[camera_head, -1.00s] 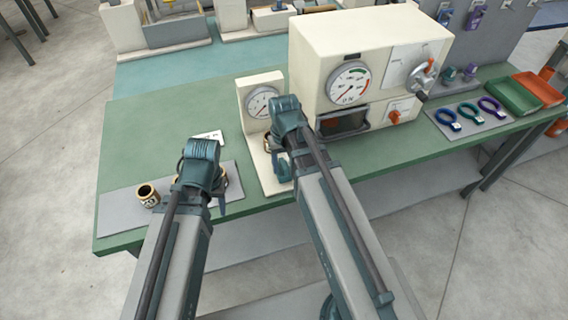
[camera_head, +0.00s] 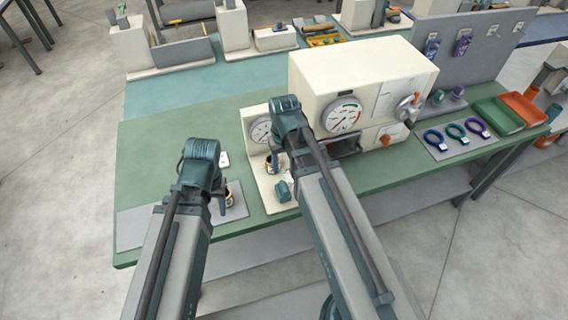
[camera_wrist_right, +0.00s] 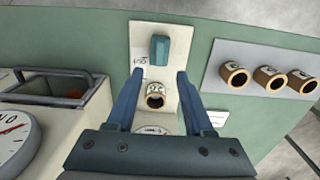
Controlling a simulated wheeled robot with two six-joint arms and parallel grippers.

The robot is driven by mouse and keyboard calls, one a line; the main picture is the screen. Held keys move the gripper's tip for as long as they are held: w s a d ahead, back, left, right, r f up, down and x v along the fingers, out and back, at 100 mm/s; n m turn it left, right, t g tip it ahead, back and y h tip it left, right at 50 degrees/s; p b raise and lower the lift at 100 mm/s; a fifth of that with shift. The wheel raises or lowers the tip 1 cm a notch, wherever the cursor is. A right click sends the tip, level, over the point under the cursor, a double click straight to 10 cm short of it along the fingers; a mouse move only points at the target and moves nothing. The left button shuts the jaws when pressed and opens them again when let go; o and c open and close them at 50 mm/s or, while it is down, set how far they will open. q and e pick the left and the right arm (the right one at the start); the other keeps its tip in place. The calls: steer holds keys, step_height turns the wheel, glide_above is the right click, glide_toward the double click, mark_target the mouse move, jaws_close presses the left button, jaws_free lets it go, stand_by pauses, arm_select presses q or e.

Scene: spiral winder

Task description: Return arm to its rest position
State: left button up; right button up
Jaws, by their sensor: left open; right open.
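My right gripper (camera_wrist_right: 160,72) is open in the right wrist view, its two blue fingers apart. Between and below the fingers, a tan cup-like piece (camera_wrist_right: 156,95) stands on a cream base plate (camera_wrist_right: 142,38) near a teal block (camera_wrist_right: 160,48). In the head view, the right arm reaches over this cream gauge stand (camera_head: 258,130), and its wrist hides part of it. My left gripper (camera_head: 218,203) hangs over the grey mat (camera_head: 133,230), beside a tan cup (camera_head: 229,197). Its wrist hides much of its fingers; nothing is visible in them.
A large cream machine (camera_head: 362,75) with a gauge and open compartment stands right of my right arm. Colored rings (camera_head: 456,132) and green and orange trays (camera_head: 498,115) are farther right. Several tan cups (camera_wrist_right: 270,77) stand on the grey mat. Green table (camera_head: 150,160) is clear at left.

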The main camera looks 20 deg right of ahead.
arm_select(q)
steer(key=shift+r, duration=0.6)
arm_select(e)
steer(key=shift+r, duration=0.6)
